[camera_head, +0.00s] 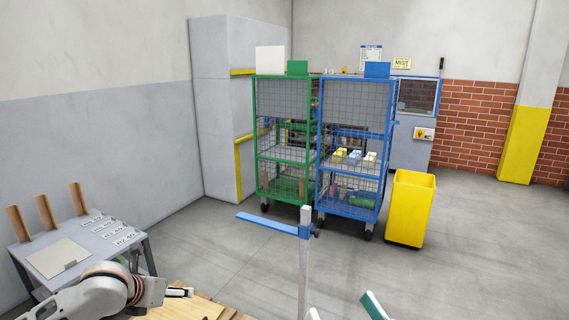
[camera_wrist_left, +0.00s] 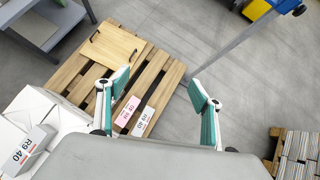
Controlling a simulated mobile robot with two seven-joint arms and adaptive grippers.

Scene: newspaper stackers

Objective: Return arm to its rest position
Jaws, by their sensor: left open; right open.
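My left arm (camera_head: 100,290) enters the head view at the lower left, beside the grey table and by the wooden pallet (camera_head: 228,312). My left gripper (camera_wrist_left: 160,88) shows in the left wrist view with its two teal fingers wide apart and nothing between them. It hangs above the pallet, where a pink label (camera_wrist_left: 127,111) and a white label (camera_wrist_left: 143,121) lie below the fingers. My right gripper (camera_head: 343,308) is at the bottom edge of the head view. Only its teal fingertips show, set apart and empty; the rest is cut off.
A grey post (camera_head: 304,270) with a blue arm stands just ahead. A grey table (camera_head: 75,230) is at left. Green (camera_head: 283,80) and blue (camera_head: 355,190) cage trolleys and a yellow bin (camera_head: 408,210) stand further back. White stacks (camera_wrist_left: 45,108) lie beside the pallet.

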